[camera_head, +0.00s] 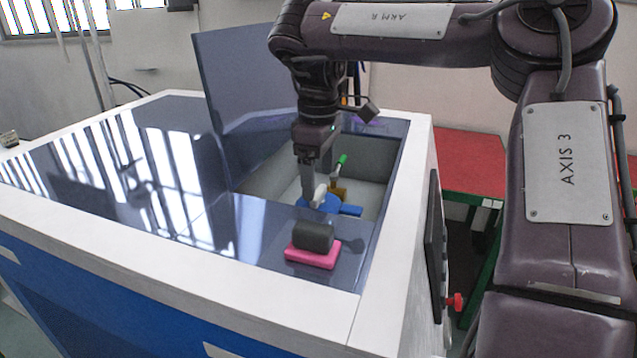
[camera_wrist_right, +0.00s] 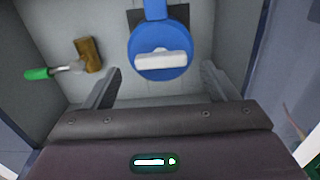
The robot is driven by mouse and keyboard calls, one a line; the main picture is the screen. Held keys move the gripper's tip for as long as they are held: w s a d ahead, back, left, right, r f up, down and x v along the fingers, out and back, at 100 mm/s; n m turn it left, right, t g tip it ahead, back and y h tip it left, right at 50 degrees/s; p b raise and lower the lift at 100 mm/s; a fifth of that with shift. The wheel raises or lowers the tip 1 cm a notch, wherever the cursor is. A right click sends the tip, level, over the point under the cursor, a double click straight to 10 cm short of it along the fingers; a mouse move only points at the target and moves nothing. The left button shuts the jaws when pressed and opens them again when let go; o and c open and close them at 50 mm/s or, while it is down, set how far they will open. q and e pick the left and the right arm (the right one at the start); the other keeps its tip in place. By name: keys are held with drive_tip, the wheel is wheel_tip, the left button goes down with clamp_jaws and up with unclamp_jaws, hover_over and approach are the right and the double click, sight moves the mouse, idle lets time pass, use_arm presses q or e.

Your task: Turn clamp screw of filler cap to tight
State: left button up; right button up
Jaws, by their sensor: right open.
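The filler cap is a round blue disc (camera_wrist_right: 158,58) with a white bar-shaped clamp screw (camera_wrist_right: 161,61) across it, seen in the right wrist view. In the head view the blue cap (camera_head: 322,203) lies inside the open compartment, partly hidden by my gripper, and the white screw (camera_head: 320,192) shows beside the fingers. My right gripper (camera_head: 311,192) points down into the compartment. In the wrist view its two fingers (camera_wrist_right: 160,85) are apart, one to each side of the cap, with nothing between them gripped. My left gripper is not in view.
A brass fitting with a green-handled lever (camera_wrist_right: 37,73) stands left of the cap in the wrist view. Compartment walls surround the gripper, and a raised lid (camera_head: 245,85) stands behind. A dark cylinder on a pink base (camera_head: 313,255) sits on the front top surface. A red knob (camera_head: 455,302) sticks out at right.

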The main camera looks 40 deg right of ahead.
sight(318, 191)
wheel_tip(318, 191, up, 5)
drive_tip(key=shift+r+p, duration=0.1)
drive_tip(key=shift+p, duration=0.75)
